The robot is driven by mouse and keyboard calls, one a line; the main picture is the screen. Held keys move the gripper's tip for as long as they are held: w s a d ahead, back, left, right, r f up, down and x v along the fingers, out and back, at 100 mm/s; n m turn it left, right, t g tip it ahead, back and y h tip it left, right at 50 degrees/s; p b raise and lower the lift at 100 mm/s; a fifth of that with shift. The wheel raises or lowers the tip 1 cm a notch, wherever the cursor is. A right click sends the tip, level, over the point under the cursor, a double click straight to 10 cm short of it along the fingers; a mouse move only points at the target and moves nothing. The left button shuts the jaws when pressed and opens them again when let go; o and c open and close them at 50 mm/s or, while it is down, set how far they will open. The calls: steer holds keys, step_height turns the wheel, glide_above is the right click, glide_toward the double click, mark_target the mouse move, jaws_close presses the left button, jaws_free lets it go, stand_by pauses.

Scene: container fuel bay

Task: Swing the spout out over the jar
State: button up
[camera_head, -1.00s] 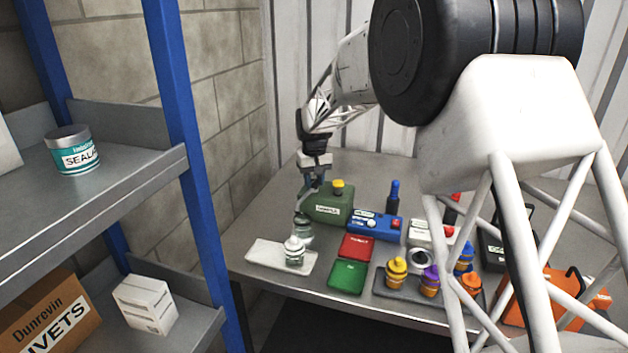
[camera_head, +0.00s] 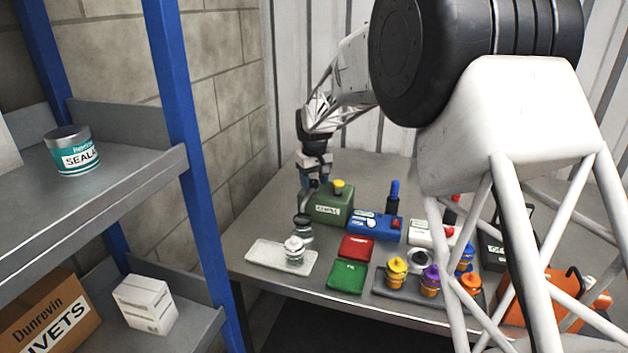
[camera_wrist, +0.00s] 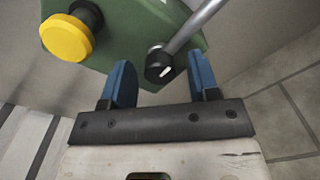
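A green can (camera_head: 333,205) with a yellow cap (camera_head: 338,186) stands on the table; it also shows in the wrist view (camera_wrist: 130,32). A grey metal tube, the spout (camera_wrist: 193,27), runs from a black round knob or pivot (camera_wrist: 160,65) on the can toward the upper right in the wrist view. My gripper (camera_wrist: 161,82) is open, with its blue fingers on either side of the black piece and apart from it. A white-topped jar (camera_head: 294,252) stands on a pale tray (camera_head: 262,254).
A red box (camera_head: 356,246), a green box (camera_head: 347,275) and a blue unit (camera_head: 375,226) stand right of the tray. Several capped bottles sit on a dark tray (camera_head: 400,291) farther right. A shelf with a blue post (camera_head: 185,130) is at left.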

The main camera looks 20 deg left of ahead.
steer(key=shift+r, duration=0.1)
steer(key=shift+r, duration=3.8)
steer(key=shift+s+d+r, duration=0.1)
steer(key=shift+d+r, duration=0.15)
steer(key=shift+d, duration=0.15)
steer(key=s+d+r+m, duration=0.1)
steer(key=s+d+r, duration=0.2)
steer(key=s+d, duration=0.5)
steer(key=s+d+r+m+t, duration=0.1)
steer(key=s+d+r+m, duration=0.2)
steer(key=d, duration=0.8)
steer(key=s+d+r, duration=0.3)
steer(key=s+d, duration=0.4)
steer(key=d, duration=0.3)
steer(key=s+d+f+m, duration=0.1)
steer(key=s+d, duration=0.4)
steer(key=s, duration=0.5)
steer(key=s+d+f+m+t, duration=0.1)
steer(key=s+d+f+m, duration=0.1)
steer(key=s+d, duration=0.4)
steer(key=s+d+f+m, duration=0.2)
steer(key=s+d+f, duration=0.2)
steer(key=s, duration=1)
steer(key=shift+s+d+t, duration=0.15)
steer(key=shift+d+t, duration=0.15)
steer(key=shift+d, duration=0.75)
